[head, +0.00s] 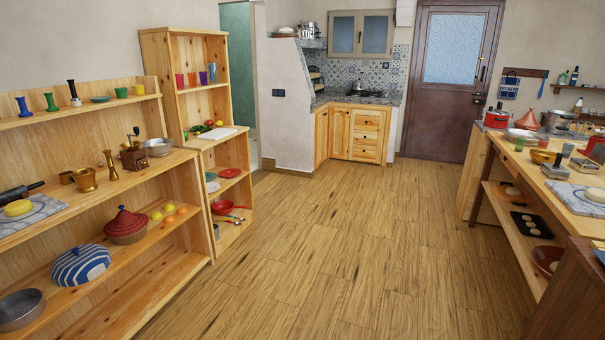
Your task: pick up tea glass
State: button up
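Several small coloured cups that look like tea glasses stand in a row on the upper shelf of the tall wooden cabinet at the left: a reddish glass (180,81), an orange-red glass (192,79), a purple glass (203,78) and a blue glass (212,72). A yellow cup (139,90) and a green cup (121,92) stand on the top shelf of the nearer unit. I cannot tell which of these is the tea glass meant. My gripper is not in view.
The near left shelf unit (190,215) holds pots, a grinder and a striped dish (80,265). A long wooden table (545,188) loaded with kitchenware stands at the right. The wooden floor (330,240) between them is clear up to the kitchen corner.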

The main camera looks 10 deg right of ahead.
aim_at(521, 142)
jog(key=i+j, duration=0.1)
jog(key=i, duration=0.5)
jog(key=i+j, duration=0.1)
jog(key=i, duration=0.45)
jog(key=i+l+z, duration=0.2)
jog(key=i+z, duration=0.3)
jog(key=i, duration=0.45)
jog(key=i+j+z, duration=0.2)
jog(key=i+z, duration=0.3)
jog(key=i, duration=0.4)
jog(key=i+j, duration=0.1)
jog(key=i, duration=1.85)
jog(key=i+z, duration=0.25)
jog(key=i, duration=0.25)
jog(key=i+j+z, duration=0.25)
jog(key=i, duration=0.2)
jog(key=i+j+z, duration=0.25)
jog(key=i, duration=0.25)
